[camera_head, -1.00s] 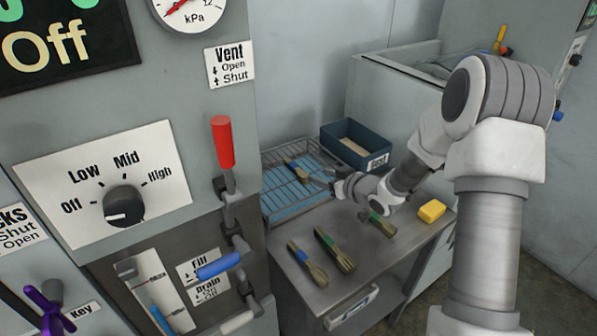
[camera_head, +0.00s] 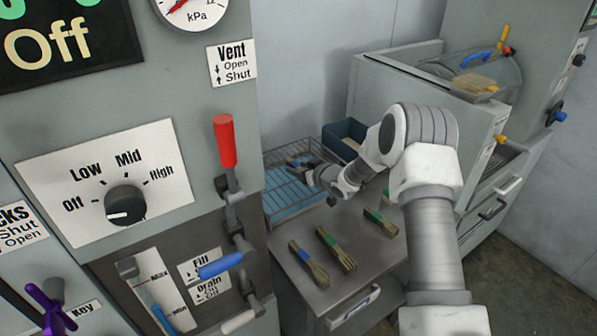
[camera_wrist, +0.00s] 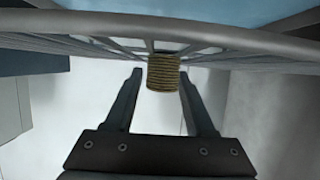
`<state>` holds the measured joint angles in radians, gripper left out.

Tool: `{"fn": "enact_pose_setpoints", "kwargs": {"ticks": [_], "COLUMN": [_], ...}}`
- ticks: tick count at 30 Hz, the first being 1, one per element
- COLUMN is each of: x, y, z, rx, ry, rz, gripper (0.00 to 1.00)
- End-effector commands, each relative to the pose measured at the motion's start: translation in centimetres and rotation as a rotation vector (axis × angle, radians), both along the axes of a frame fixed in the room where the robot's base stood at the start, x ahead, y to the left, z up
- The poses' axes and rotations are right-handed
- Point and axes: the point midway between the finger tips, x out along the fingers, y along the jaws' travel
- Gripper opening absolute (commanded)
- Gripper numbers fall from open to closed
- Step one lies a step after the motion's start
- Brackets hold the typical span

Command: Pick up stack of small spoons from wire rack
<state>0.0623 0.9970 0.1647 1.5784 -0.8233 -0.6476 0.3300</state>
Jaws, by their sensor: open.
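The wire rack (camera_head: 274,204) stands on the metal table, with a blue surface under its wires. In the wrist view its rim and bars (camera_wrist: 250,45) cross the top. The stack of small spoons (camera_wrist: 163,72) shows in the wrist view as a brown, ridged end at the rack's bars, between my two fingertips. My gripper (camera_head: 303,164) is over the rack in the head view and hides most of the stack there. In the wrist view my gripper (camera_wrist: 160,82) is open, its fingers on either side of the stack. I cannot tell whether they touch it.
Three banded bundles lie on the table: one blue-banded (camera_head: 310,264), one green-banded (camera_head: 337,251), another green-banded (camera_head: 379,222). A dark blue bin (camera_head: 346,133) stands behind the rack, partly behind my arm. The panel with the red lever (camera_head: 224,142) stands left.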

Motion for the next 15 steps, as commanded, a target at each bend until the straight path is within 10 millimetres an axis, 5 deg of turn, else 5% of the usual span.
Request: {"fn": "enact_pose_setpoints", "kwargs": {"ticks": [11,15], "x": [0.75,0.74], "y": [0.56,0.55], "z": [-0.36,-0.36], "rx": [0.000,0.001], "ry": [0.000,-0.001], "rz": [0.000,0.000], "gripper": [0.55,0.30]}}
